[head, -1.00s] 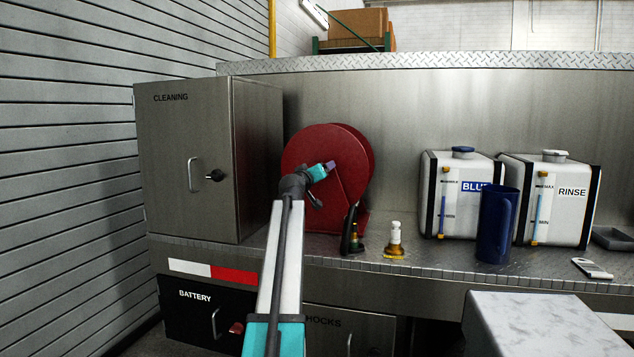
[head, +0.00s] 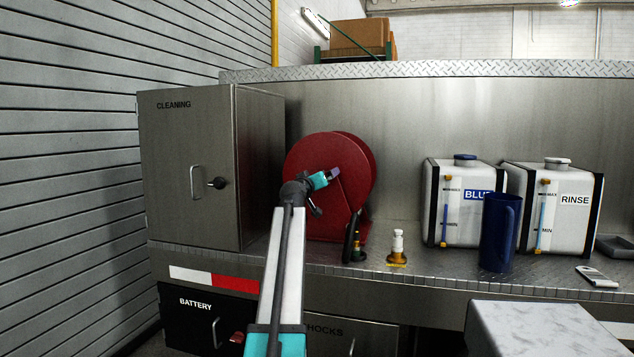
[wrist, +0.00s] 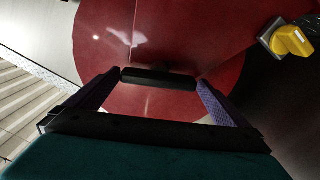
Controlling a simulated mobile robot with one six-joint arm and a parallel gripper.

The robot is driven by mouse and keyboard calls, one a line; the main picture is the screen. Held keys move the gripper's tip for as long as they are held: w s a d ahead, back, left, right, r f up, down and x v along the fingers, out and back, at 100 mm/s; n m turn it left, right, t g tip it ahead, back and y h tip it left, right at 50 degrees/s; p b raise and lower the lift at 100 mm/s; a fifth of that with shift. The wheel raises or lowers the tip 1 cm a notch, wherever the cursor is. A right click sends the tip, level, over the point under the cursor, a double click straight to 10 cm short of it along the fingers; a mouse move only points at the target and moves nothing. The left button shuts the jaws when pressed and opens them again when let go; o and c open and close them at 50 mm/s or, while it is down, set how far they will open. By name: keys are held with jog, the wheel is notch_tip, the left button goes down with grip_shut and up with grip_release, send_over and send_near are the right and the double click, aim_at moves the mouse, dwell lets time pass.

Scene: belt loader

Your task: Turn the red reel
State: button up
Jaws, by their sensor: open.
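The red reel (head: 310,155) stands upright on the metal shelf, right of the cleaning cabinet. My gripper (head: 333,174) is in front of its disc, and my arm hides part of its lower left. In the wrist view the reel's red face (wrist: 105,45) fills the upper middle. There my gripper (wrist: 160,84) is open, with a purple finger on each side. A short black bar (wrist: 160,77), which looks like the reel's handle, lies crosswise between the fingertips. I cannot tell whether the fingers touch it.
A grey cleaning cabinet (head: 185,150) stands left of the reel. A dark hose end (head: 350,237) and a brass fitting (head: 397,250) are at its right. Farther right are a blue jug (head: 497,235) and two white tanks, one marked RINSE (head: 575,215). A grey block (head: 545,330) is in front.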

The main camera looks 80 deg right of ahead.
jog(key=shift+a, duration=0.1)
jog(key=w+a+p, duration=0.1)
jog(key=a, duration=1.2)
jog(key=shift+w+a, duration=0.15)
jog(key=shift+a, duration=0.1)
jog(key=shift+w, duration=0.1)
dwell(0.5)
